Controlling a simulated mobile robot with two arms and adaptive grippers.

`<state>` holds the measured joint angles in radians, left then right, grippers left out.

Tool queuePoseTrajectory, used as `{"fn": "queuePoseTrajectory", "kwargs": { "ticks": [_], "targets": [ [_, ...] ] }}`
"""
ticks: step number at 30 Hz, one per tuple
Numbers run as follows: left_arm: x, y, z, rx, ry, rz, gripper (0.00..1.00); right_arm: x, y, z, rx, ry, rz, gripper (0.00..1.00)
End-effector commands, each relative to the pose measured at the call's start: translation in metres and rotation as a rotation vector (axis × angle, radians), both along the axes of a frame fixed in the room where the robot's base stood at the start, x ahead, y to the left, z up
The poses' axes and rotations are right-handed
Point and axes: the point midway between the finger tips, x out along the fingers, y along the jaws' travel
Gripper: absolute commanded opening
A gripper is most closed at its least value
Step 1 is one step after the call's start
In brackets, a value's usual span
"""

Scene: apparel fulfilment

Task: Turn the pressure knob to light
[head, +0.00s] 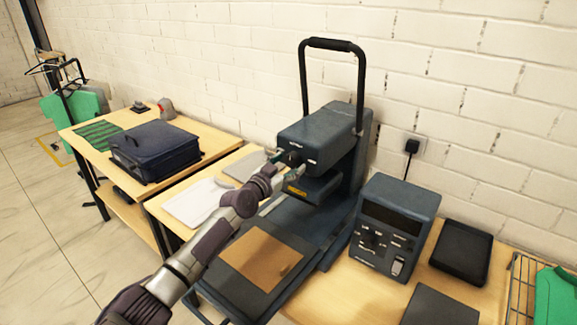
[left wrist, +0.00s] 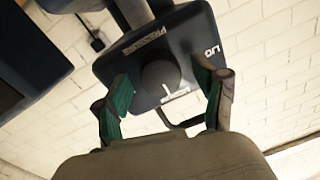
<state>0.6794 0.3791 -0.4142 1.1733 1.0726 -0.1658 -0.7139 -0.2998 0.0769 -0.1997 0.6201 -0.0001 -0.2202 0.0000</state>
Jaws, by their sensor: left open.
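The dark pressure knob (head: 292,158) is on the front of the heat press head (head: 318,135). In the left wrist view the round knob (left wrist: 160,76) has a white mark pointing toward a small label on the picture's lower side, too small to read. "PRESSURE" is printed above it, and a partly cut label starting "LIG" is to its right. My left gripper (head: 282,165) is in front of the knob. In the left wrist view its green-padded fingers (left wrist: 165,102) are open, one on each side of the knob with gaps. My right gripper is out of view.
A brown sheet (head: 262,261) lies on the press's lower plate. A control box (head: 394,225) and a black tray (head: 462,252) stand to the right.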

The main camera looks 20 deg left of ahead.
Motion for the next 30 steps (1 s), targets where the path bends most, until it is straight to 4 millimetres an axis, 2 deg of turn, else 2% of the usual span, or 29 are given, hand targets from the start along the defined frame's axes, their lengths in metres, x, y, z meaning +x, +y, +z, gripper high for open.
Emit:
{"fn": "queuePoseTrajectory", "kwargs": {
  "ticks": [7, 8, 18, 30],
  "targets": [
    [0.0006, -0.0006, -0.0002, 0.000, 0.000, -0.001, 0.71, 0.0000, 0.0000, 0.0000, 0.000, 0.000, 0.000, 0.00],
    [0.0006, -0.0006, -0.0002, 0.000, 0.000, -0.001, 0.67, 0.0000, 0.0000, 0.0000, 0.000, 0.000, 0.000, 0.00],
    [0.0003, -0.0006, -0.0001, 0.000, 0.000, -0.001, 0.11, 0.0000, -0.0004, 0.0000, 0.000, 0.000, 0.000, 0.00],
    [0.0002, -0.0014, -0.0004, -0.075, 0.027, -0.001, 0.10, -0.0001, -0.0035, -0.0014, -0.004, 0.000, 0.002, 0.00]
  ]
}}
